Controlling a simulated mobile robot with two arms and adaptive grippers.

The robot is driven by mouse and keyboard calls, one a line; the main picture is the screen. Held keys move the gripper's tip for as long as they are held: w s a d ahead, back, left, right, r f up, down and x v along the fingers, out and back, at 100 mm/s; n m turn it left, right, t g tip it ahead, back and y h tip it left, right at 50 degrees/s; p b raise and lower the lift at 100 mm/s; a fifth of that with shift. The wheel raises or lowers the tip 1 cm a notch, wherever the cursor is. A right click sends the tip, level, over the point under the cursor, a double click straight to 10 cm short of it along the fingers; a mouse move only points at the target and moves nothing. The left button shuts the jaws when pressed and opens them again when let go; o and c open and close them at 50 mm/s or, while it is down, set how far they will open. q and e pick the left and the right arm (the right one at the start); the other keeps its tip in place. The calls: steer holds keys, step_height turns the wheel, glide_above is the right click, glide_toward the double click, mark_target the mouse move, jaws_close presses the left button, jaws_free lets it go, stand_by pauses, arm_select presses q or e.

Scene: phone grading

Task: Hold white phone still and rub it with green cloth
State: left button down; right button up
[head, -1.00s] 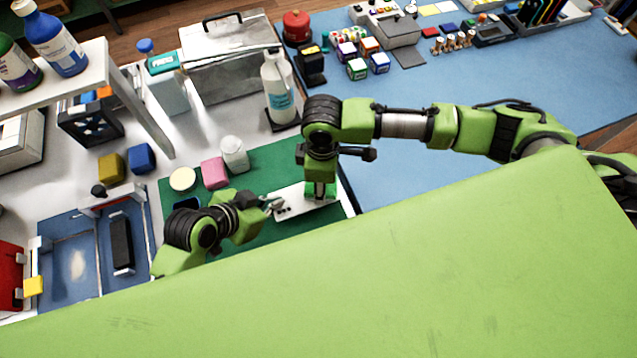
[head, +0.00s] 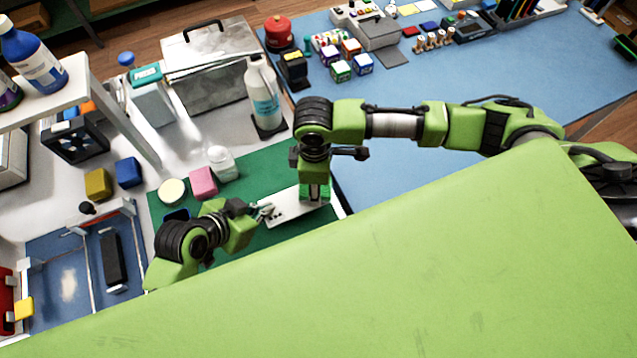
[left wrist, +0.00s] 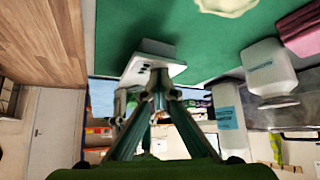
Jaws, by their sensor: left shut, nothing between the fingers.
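The white phone (head: 284,210) lies on the green mat (head: 262,240), with dark camera dots near its left end. In the left wrist view the phone (left wrist: 160,50) shows just beyond my fingertips. My left gripper (head: 263,212) is shut and empty at the phone's left end; whether it touches the phone I cannot tell. My right gripper (head: 315,178) points down over the phone's right end. A bright green piece, seemingly the green cloth (head: 315,192), shows under it on the phone. The right fingertips cannot be made out.
A pink block (head: 203,181), a round cream pad (head: 172,191) and a white jar (head: 221,162) stand at the mat's back left. A blue tray (head: 70,285) lies left. My green body covers the front.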

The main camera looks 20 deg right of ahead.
arm_select(q)
steer(key=shift+s+a+f, duration=0.1)
steer(key=shift+s+f, duration=0.05)
steer(key=shift+f, duration=0.15)
arm_select(e)
steer(key=shift+s+a+f, duration=0.1)
steer(key=shift+a+f, duration=0.05)
steer(key=shift+a, duration=0.2)
steer(key=shift+a, duration=0.15)
steer(key=shift+a, duration=0.65)
steer(key=shift+d+r, duration=0.25)
steer(key=shift+d, duration=0.6)
steer(key=shift+d, duration=0.15)
steer(key=shift+d+f, duration=0.15)
steer(key=shift+d, duration=0.5)
steer(key=shift+a, duration=0.15)
